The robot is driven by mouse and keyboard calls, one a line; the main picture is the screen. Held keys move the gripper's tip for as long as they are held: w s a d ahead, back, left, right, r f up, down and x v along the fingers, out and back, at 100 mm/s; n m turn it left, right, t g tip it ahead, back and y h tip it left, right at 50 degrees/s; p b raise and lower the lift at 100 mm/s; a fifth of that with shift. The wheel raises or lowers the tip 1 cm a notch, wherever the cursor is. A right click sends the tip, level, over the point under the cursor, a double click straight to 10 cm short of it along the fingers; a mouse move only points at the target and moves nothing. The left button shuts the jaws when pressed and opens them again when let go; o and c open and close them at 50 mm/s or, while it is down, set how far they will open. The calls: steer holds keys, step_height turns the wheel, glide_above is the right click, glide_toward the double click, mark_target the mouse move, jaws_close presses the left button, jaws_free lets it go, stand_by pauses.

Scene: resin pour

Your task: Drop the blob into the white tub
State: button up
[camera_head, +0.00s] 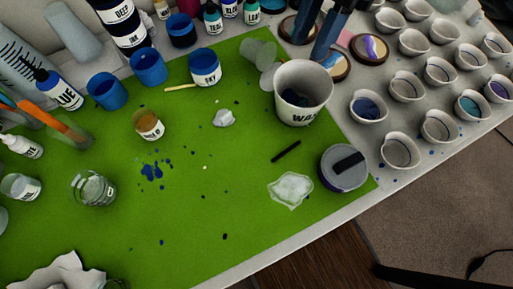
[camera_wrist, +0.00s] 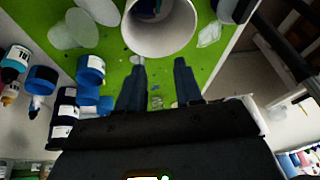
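The white tub (camera_head: 303,92), marked with dark letters, stands upright on the green mat near its right edge. A whitish lump (camera_head: 223,118) lies on the mat to its left. A flat clear-white blob (camera_head: 290,190) lies on the mat nearer the front edge. I cannot tell which of the two is the task's blob. My gripper (camera_head: 312,48) is above and behind the tub, its dark blue fingers apart. In the wrist view my gripper (camera_wrist: 159,66) is open with nothing clearly held, and the tub's rim (camera_wrist: 190,40) is just beyond the fingertips.
Many small white cups (camera_head: 407,87) stand in rows at the right. A grey round container (camera_head: 343,170) is in front of the tub. Translucent cups (camera_head: 258,52) and round coasters (camera_head: 370,47) are behind it. Blue pots (camera_head: 149,68) and jars stand at the left. The mat's middle is mostly clear.

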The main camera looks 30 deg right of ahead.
steer(key=v, duration=0.7)
steer(key=shift+d+r+b, duration=0.15)
steer(key=shift+r+b, duration=0.15)
steer(key=shift+b, duration=0.05)
steer(key=shift+w, duration=0.1)
